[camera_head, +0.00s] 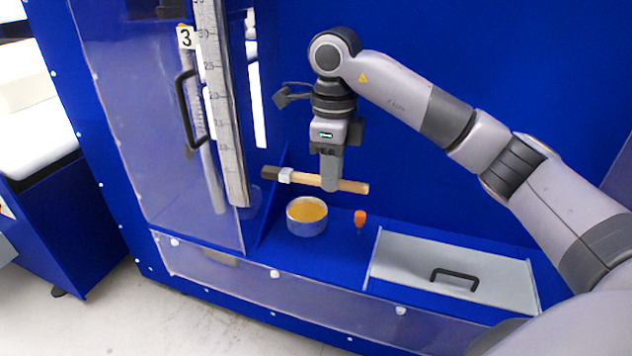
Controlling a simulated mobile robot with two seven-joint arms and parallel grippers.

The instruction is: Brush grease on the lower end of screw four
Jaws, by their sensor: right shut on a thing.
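My right gripper (331,182) is shut on the wooden handle of a brush (351,186). It holds the brush nearly level above the blue ledge, with the dark bristles (270,173) pointing left. A metal bowl of amber grease (306,215) stands on the ledge just below the brush; the brush is apart from it. A screw (213,160) shows behind the clear door at the left, next to the number 3 label (186,38). I cannot make out a screw marked four. My left gripper is not in view.
The clear door (140,110) with a black handle (188,110) and a ruler (222,100) stands left of the brush. A small orange-topped item (360,217) is right of the bowl. A grey lid (420,262) with a black handle covers the ledge's right part.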

